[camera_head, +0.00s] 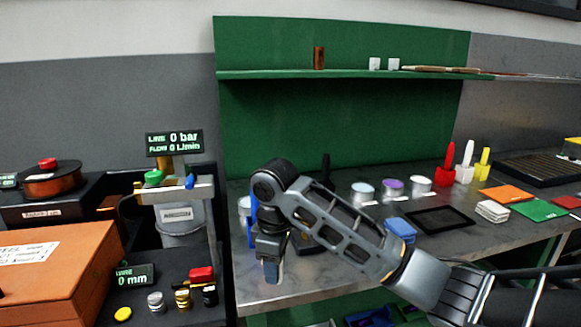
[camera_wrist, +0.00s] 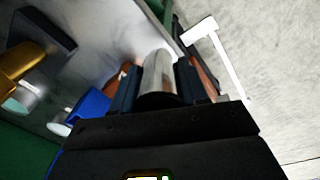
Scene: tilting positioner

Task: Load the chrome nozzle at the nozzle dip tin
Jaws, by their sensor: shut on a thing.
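My gripper (camera_head: 271,275) points down at the left end of the grey bench, near its front edge. In the wrist view its dark fingers (camera_wrist: 160,88) are shut on a shiny silver cylindrical piece (camera_wrist: 157,70). I cannot tell whether this is the chrome nozzle. A silver nozzle-like piece (camera_head: 156,302) stands on the dark unit at lower left, beside a brass one (camera_head: 183,298) and a black one (camera_head: 210,295). Several tins stand on the bench, including a light blue-topped tin (camera_head: 363,191) and a purple-topped tin (camera_head: 393,189). Their labels are unreadable, so I cannot identify the dip tin.
A blue object (camera_head: 252,222) stands close behind my arm. An orange box (camera_head: 55,275) is at far left. The bench front is partly clear.

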